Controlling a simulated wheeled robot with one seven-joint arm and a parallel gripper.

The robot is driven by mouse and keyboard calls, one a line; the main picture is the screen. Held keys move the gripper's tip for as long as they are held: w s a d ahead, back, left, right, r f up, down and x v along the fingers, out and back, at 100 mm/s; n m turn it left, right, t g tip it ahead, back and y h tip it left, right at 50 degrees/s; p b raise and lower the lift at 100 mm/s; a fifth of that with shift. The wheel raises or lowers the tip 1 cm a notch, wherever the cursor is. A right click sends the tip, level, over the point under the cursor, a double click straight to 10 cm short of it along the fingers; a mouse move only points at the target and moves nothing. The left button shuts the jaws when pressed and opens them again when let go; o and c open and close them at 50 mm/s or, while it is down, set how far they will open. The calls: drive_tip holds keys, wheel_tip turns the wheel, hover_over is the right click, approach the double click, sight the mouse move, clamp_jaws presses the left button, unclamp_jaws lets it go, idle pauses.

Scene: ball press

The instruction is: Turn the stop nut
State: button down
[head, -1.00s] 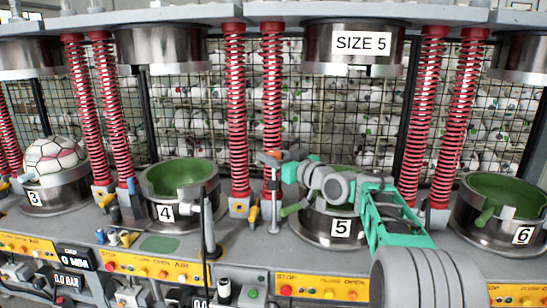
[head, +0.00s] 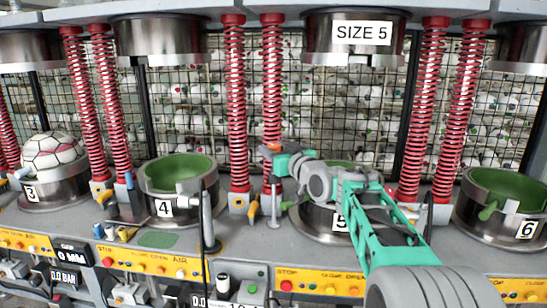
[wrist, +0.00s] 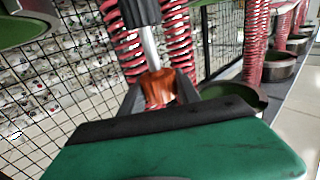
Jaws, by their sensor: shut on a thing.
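The stop nut (wrist: 158,86) is a copper-orange collar on a bright upright rod (wrist: 149,45), in the middle of the wrist view. My gripper (wrist: 158,97) is shut on it, with a dark finger on each side. In the head view my gripper (head: 268,151) reaches left from over press 5 to the top of a slim silver post (head: 274,205), beside the red springs. There the nut shows only as a small orange patch, mostly hidden by the fingers.
Red springs (head: 235,100) stand close behind my gripper. Press 5's cup (head: 320,220) lies partly under my arm; press 4's green cup (head: 180,175) is empty. A ball (head: 52,150) sits in press 3. A dark vertical rod (head: 207,215) stands in front at left.

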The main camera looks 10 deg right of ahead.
drive_tip(key=m+h+b, duration=0.1)
drive_tip(key=h+b, duration=0.1)
drive_tip(key=m+h, duration=0.1)
drive_tip(key=h, duration=0.1)
drive_tip(key=shift+a+f+m+t+b, duration=0.25)
drive_tip(key=shift+a+m+t+b, duration=0.05)
drive_tip(key=shift+t+b, duration=0.1)
drive_tip(key=m+h+b, duration=0.1)
drive_tip(key=m+h, duration=0.1)
drive_tip(key=h, duration=0.2)
drive_tip(key=shift+r+m, duration=0.1)
drive_tip(key=shift+m, duration=0.2)
drive_tip(key=m+h, duration=0.1)
drive_tip(key=h, duration=0.1)
drive_tip(key=m+g+h, duration=0.1)
drive_tip(key=shift+d+r+h, duration=0.15)
drive_tip(key=shift+h, duration=0.25)
drive_tip(key=shift+d+m+g+h+p, duration=0.1)
drive_tip(key=shift+m+g+h+p, duration=0.65)
drive_tip(key=shift+m+h, duration=0.55)
drive_tip(key=shift+d, duration=0.1)
drive_tip(key=c, duration=0.9)
unclamp_jaws()
drive_tip(key=shift+o, duration=0.2)
drive_tip(key=b+v, duration=0.1)
drive_tip(key=v, duration=0.6)
drive_tip(key=shift+s+a, duration=0.2)
drive_tip(key=shift+s, duration=0.1)
